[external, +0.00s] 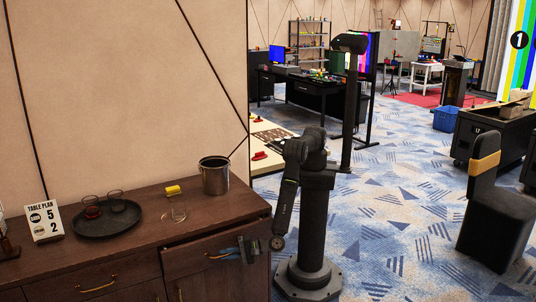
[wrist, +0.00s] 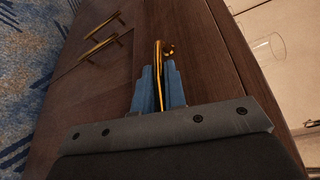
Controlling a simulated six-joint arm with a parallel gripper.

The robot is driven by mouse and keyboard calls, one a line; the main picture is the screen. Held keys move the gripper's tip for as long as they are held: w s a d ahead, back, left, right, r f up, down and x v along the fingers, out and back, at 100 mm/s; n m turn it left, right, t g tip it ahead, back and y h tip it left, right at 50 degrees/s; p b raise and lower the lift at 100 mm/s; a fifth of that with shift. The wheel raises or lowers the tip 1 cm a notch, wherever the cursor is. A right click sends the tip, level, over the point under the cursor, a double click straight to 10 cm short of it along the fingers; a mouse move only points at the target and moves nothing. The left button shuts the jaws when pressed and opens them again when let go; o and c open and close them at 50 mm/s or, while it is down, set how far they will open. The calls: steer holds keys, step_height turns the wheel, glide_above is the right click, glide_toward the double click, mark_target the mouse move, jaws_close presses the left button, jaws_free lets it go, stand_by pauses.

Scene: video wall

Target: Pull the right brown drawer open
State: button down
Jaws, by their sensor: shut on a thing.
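The right brown drawer (external: 185,262) is in the upper row of the dark wooden cabinet, below its right end. Its front looks slightly out from the cabinet, with a narrow strip showing along its top edge; how far it is out is hard to tell. Its brass handle (wrist: 158,62) runs between the blue fingers of my gripper (wrist: 159,84) in the wrist view. My gripper (external: 234,252) is shut on this handle, close against the drawer front. Part of the handle is hidden by the fingers.
The cabinet top (external: 150,222) holds a dark round tray (external: 107,223) with glasses, a yellow sponge (external: 173,190), a clear glass (external: 173,214), a metal pot (external: 214,177) and a table plan sign (external: 43,222). Another drawer handle (external: 99,286) is to the left.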

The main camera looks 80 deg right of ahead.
steer(key=s+a, duration=0.6)
steer(key=c, duration=1.5)
jaws_free()
steer(key=v, duration=1.7)
steer(key=shift+s, duration=0.2)
